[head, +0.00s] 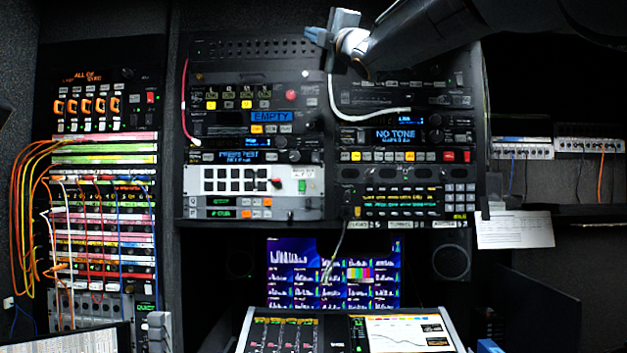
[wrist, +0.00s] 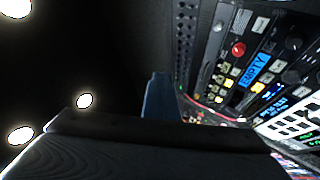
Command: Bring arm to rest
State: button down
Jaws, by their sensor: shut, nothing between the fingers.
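My gripper (head: 322,35) is at the top middle of the head view, in front of the upper part of the equipment rack (head: 186,130). My arm comes in from the top right. The blue-grey fingers are together with nothing held. In the wrist view the gripper (wrist: 159,97) shows as a narrow blue-grey shape pointing up in the picture, apart from the rack panels on the right. The fingers' far side is hidden.
The rack holds a unit reading EMPTY (head: 271,116) and one reading NO TONE (head: 396,135). A patch bay (head: 105,200) with coloured cables stands left. A monitor (head: 333,270) and console (head: 350,330) sit below. Dark ceiling with lights shows in the wrist view.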

jog(key=w+d+f+m+g+h+b, duration=0.1)
jog(key=w+d+f+m+h, duration=0.25)
jog(key=f, duration=0.85)
jog(key=w+d+f+m+g+h+b, duration=0.1)
jog(key=w+d+f+m+h+b, duration=0.3)
jog(key=f, duration=0.9)
jog(key=w+d+f+m+g+h+p, duration=0.1)
jog(key=d+f+m+g+h, duration=0.3)
jog(key=f, duration=0.8)
notch_tip(320, 180, down, 17)
jog(key=s+d+m+b, duration=0.2)
jog(key=m, duration=0.3)
jog(key=s+d+f+m+g+h+b, duration=0.15)
jog(key=s+f, duration=0.25)
jog(key=f, duration=0.4)
jog(key=s+d+f+m+g, duration=0.1)
jog(key=s+d+f+g, duration=0.15)
jog(key=f, duration=0.45)
jog(key=s+d+f+m+g+b, duration=0.1)
jog(key=s+f+m+g+b, duration=0.1)
jog(key=s+f, duration=1.1)
jog(key=s+f+m+g+b, duration=0.2)
jog(key=s+f+m+g, duration=0.3)
jog(key=s+f, duration=0.8)
jog(key=shift+s+d+g, duration=0.4)
jog(key=shift+s+g, duration=0.45)
jog(key=shift+g, duration=0.15)
